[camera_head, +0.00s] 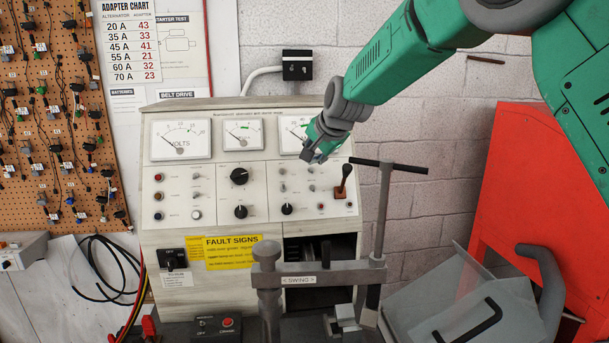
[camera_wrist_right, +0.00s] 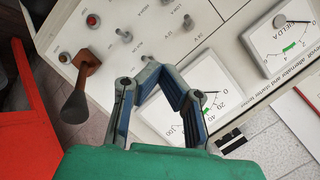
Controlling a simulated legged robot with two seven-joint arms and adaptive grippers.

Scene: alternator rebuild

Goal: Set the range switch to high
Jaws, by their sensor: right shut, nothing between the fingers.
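The grey test bench panel (camera_head: 215,225) carries dials, knobs and small toggle switches. Several small silver toggles (camera_head: 309,170) sit right of centre; they also show in the right wrist view (camera_wrist_right: 124,36). My right gripper (camera_head: 308,157) is in front of the panel's upper right, partly covering the right-hand dial (camera_head: 293,130). In the right wrist view its fingertips (camera_wrist_right: 162,72) are together and empty, close to the toggles. My left gripper is not in view.
A grey clamp stand with a T-handle (camera_head: 384,168) rises in front of the panel. A red cabinet (camera_head: 515,185) and a clear guard (camera_head: 460,300) are at right.

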